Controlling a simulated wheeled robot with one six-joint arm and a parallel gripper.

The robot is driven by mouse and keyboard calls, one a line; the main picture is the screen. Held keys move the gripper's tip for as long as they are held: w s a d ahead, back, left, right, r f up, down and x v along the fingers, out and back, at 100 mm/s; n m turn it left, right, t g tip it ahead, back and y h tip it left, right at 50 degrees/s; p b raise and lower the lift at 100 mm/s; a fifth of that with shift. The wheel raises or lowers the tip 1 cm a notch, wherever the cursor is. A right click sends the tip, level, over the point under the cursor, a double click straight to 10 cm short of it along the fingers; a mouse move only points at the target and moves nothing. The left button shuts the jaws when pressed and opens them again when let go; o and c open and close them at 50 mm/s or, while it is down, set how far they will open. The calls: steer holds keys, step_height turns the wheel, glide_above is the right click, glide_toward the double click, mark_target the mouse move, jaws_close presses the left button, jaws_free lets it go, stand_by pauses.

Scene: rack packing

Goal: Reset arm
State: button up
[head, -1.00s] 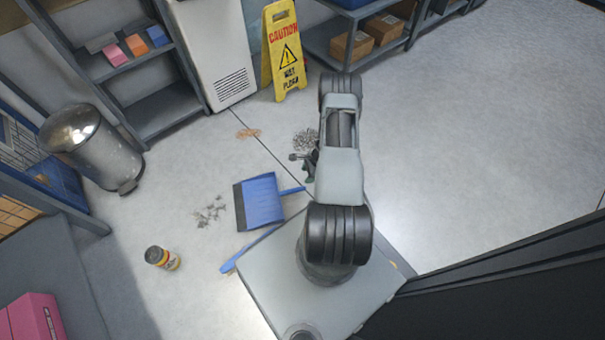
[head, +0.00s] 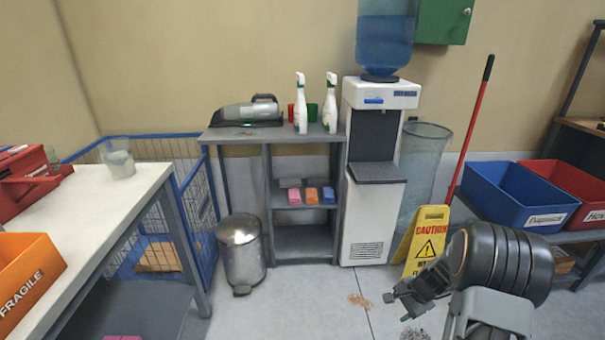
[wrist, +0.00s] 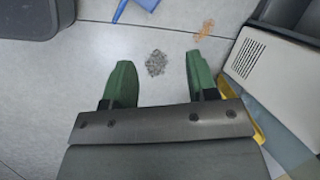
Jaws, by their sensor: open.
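My gripper (wrist: 158,82) shows in the wrist view with its two green fingers spread wide and nothing between them. It points down at the floor, and a grey pile of debris (wrist: 156,63) lies on the floor below, seen between the fingertips. In the head view my gripper (head: 398,302) is at the lower right, small and partly dark, in front of the yellow caution sign (head: 428,242). My arm is folded at the lower right edge of that view.
A water cooler (head: 371,215), a shelf with spray bottles (head: 300,108) and a metal bin (head: 242,252) stand along the wall. A white table (head: 95,215) is at the left. Blue and red crates (head: 515,200) are at the right. An orange-brown spill (head: 360,300) is on the floor.

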steer(key=s+a+r+n+p, duration=0.2)
steer(key=a+r+p, duration=0.15)
steer(key=r, duration=0.55)
steer(key=s+a+r+n+h+p, duration=0.1)
steer(key=s+a+r+n+p, duration=0.2)
steer(key=r, duration=0.7)
steer(key=s+a+r+n+p, duration=0.15)
steer(key=r+p, duration=0.25)
steer(key=r, duration=0.5)
steer(key=s+a+r+n+t+h+p, duration=0.1)
steer(key=s+a+r+n+p, duration=0.1)
steer(key=r, duration=0.6)
steer(key=s+a+r+n+h+p, duration=0.1)
steer(key=s+a+r+n+p, duration=0.1)
steer(key=s+r+n+p, duration=0.2)
steer(key=s+r+p, duration=0.3)
steer(key=r, duration=0.1)
steer(key=shift+a+n+t, duration=0.25)
steer(key=shift+n+t, duration=0.1)
steer(key=shift+t, duration=0.05)
